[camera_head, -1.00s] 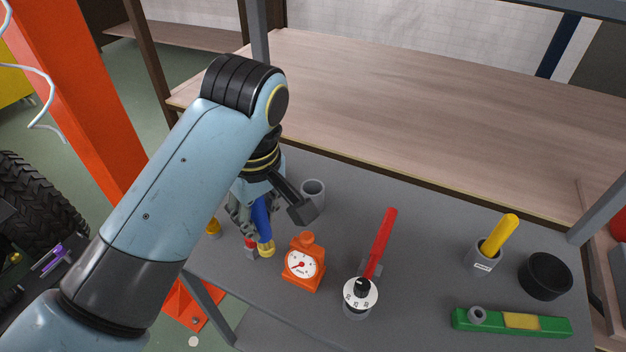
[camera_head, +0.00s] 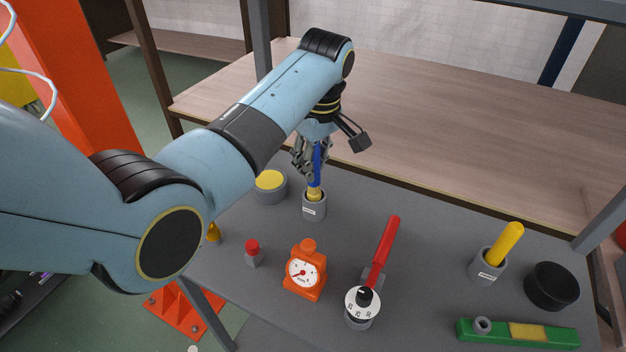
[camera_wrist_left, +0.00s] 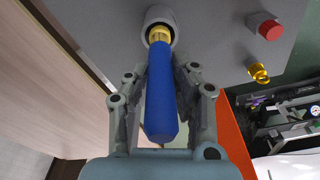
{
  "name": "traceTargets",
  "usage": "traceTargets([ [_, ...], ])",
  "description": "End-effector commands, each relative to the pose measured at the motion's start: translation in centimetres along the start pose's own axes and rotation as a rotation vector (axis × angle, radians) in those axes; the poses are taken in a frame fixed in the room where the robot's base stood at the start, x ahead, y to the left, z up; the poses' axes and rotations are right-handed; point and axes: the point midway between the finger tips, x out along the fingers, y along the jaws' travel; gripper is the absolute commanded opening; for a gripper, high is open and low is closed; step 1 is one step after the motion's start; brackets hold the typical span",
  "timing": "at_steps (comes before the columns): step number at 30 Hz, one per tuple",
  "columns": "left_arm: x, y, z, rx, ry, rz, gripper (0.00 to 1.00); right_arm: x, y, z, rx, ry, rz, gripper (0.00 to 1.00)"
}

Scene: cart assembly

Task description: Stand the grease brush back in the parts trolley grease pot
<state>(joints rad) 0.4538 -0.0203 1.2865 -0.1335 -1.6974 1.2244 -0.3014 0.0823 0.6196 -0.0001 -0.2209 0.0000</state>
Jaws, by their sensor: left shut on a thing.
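The grease brush has a blue handle (camera_head: 317,163) and a yellow collar at its lower end. My left gripper (camera_head: 312,172) is shut on the handle from above. The brush stands nearly upright with its lower end in the mouth of a grey labelled pot (camera_head: 313,209); its tip is hidden inside. In the left wrist view, the blue handle (camera_wrist_left: 161,100) lies between the fingers and the yellow collar sits within the pot's rim (camera_wrist_left: 150,14). My right gripper is not in view.
A grey tub with a yellow top (camera_head: 270,190) stands left of the pot. In front are a red-capped part (camera_head: 253,253), an orange dial gauge (camera_head: 304,273) and a red-handled tool (camera_head: 384,250).

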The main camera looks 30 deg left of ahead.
Motion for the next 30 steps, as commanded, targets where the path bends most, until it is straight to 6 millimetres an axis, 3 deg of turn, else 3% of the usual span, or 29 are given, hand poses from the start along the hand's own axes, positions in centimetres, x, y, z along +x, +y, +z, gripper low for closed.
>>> traceTargets([
  [7, 3.0, 0.0, 0.3, -0.001, 0.001, 0.002, 0.0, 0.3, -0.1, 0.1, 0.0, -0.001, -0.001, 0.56],
  [12, 4.4, 0.1, 0.5, 0.0, 0.001, 0.004, 0.0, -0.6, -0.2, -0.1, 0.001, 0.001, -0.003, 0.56],
  [23, 5.0, 0.1, 0.6, 0.0, 0.002, 0.004, 0.0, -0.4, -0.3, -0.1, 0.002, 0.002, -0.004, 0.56],
  [24, 4.9, 0.1, 0.6, 0.0, 0.002, 0.005, 0.27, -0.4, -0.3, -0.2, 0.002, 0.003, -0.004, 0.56],
  [28, 4.9, 0.1, 0.6, 0.0, 0.002, 0.005, 0.44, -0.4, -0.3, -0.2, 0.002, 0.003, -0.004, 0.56],
  [30, 4.9, 0.1, 0.6, 0.0, 0.002, 0.005, 0.46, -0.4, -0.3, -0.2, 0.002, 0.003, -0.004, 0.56],
])
